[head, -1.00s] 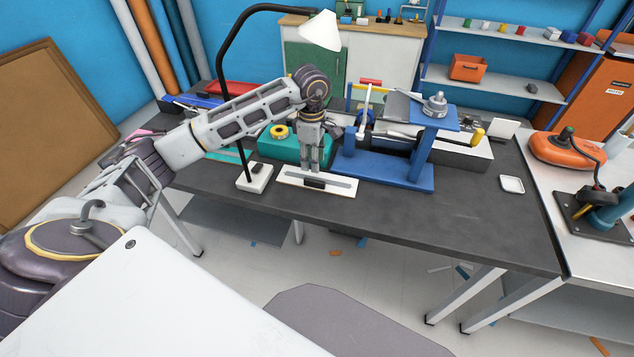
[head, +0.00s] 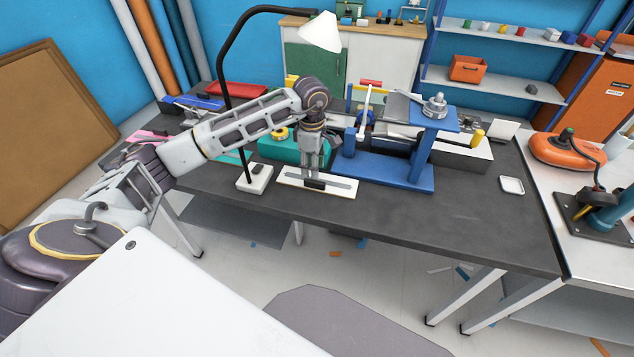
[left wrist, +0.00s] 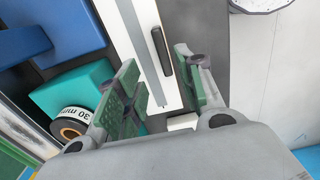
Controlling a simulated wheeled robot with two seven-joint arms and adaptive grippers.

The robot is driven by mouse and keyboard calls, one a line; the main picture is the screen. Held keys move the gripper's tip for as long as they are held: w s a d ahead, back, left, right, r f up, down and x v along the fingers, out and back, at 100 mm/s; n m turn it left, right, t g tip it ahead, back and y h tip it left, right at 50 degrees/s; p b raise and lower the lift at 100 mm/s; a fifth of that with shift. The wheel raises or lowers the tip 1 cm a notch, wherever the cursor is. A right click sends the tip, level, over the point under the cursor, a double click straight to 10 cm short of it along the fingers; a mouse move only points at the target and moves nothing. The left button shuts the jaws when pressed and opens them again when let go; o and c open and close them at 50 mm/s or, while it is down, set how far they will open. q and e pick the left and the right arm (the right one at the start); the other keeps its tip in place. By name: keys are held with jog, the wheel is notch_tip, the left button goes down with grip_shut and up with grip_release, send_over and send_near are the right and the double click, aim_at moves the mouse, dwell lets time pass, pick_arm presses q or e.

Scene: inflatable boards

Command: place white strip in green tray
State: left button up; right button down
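A white board (head: 340,190) with a grey lengthwise band and a black block (head: 314,184) lies flat near the bench's front edge; the board also shows in the left wrist view (left wrist: 144,22). No separate loose white strip can be made out. My left gripper (head: 313,174) points down just above the board. In the left wrist view its fingers (left wrist: 158,65) are apart, with the board and black block (left wrist: 161,50) between and below them. A teal-green box (head: 310,150), likely the green tray, stands just behind, with a tape roll (head: 279,132). My right gripper is not in view.
A lamp base (head: 255,180) stands close left of the board, its black arm rising behind my left arm. A blue press (head: 385,170) stands close behind right. A small white dish (head: 512,185) lies far right. The bench front right is clear.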

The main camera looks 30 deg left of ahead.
aim_at(315, 181)
pick_arm(q)
jog(key=shift+f, duration=0.1)
jog(key=shift+s+d+f, duration=0.15)
jog(key=shift+d+f, duration=0.1)
jog(key=shift+f, duration=0.65)
jog(key=shift+s+d+f, duration=0.1)
jog(key=shift+d+f, duration=0.1)
jog(key=shift+f, duration=1.4)
grip_shut()
